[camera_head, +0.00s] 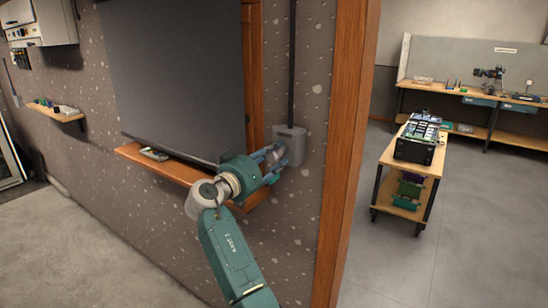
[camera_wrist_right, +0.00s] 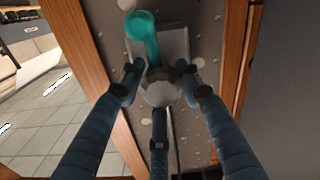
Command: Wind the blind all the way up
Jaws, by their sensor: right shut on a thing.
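The dark grey blind (camera_head: 175,75) hangs over the window in the head view. Its lower edge is close above the wooden sill (camera_head: 190,174). A grey winder box (camera_head: 292,137) is on the wall to the right of the blind. My right gripper (camera_head: 275,155) is at the box. In the right wrist view its fingers (camera_wrist_right: 160,88) are closed around a grey round knob (camera_wrist_right: 160,93). A teal crank arm (camera_wrist_right: 152,50) runs from behind the knob to a teal round end by the box. The gripper partly hides the crank. My left gripper is out of view.
A small grey object (camera_head: 154,154) lies on the sill. A wooden post (camera_head: 345,150) stands right of the winder. A cart (camera_head: 410,165) and workbench (camera_head: 500,115) are beyond it. A small shelf (camera_head: 58,110) is on the left wall. The floor between is clear.

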